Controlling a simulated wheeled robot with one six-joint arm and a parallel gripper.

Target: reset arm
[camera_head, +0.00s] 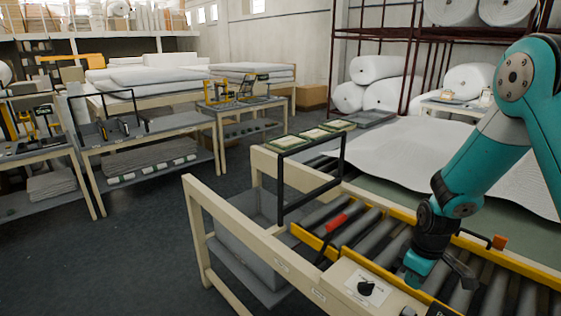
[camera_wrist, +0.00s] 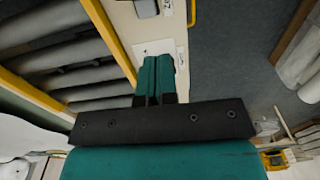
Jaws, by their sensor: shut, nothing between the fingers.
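My teal arm reaches in from the right in the head view. My gripper (camera_head: 418,265) is low over the front edge of the roller conveyor (camera_head: 375,243), near a white control panel with a black knob (camera_head: 366,288). In the wrist view my gripper (camera_wrist: 157,62) shows two teal fingers side by side, closed together. Nothing shows between them. The rollers (camera_wrist: 60,55) lie to the left of the fingers in that view. Whether the fingertips touch the bench cannot be told.
A black frame (camera_head: 312,180) stands at the conveyor's left end, and a red-handled tool (camera_head: 337,222) lies on the rollers. A white sheet (camera_head: 440,155) covers the table behind. White rolls (camera_head: 380,85) fill the rack. Dark floor (camera_head: 140,240) is free at left.

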